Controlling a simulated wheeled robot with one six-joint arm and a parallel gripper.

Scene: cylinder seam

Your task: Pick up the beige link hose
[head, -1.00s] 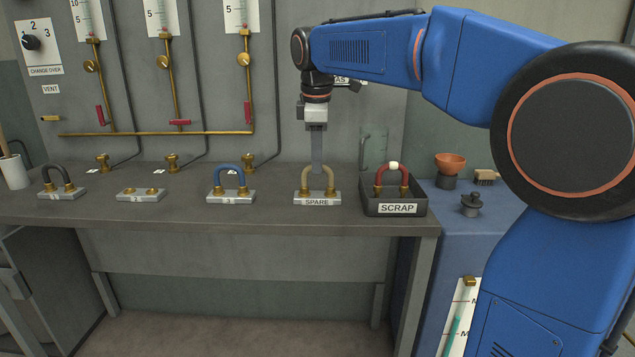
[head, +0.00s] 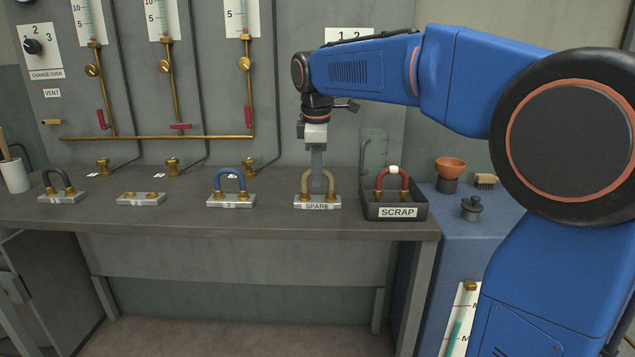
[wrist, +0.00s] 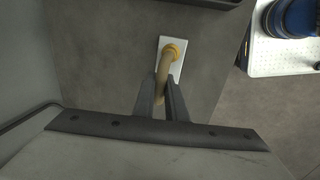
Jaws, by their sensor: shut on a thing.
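The beige link hose (head: 331,178) stands as an arch on the metal block labelled SPARE (head: 317,204), with its brass ends on the block. My gripper (head: 317,182) reaches straight down over the arch. In the wrist view, the two fingers of my gripper (wrist: 161,98) are closed on either side of the beige hose (wrist: 165,64), and one brass fitting (wrist: 177,50) shows beyond them. The other end of the hose is hidden by the gripper in the wrist view.
The SCRAP tray (head: 397,212) with a dark red hose (head: 404,178) stands close on the right. The blue hose (head: 229,172) on block 3 stands to the left. Block 2 (head: 141,199) is bare, and block 1 carries a black hose (head: 69,180). A panel with brass pipes rises behind.

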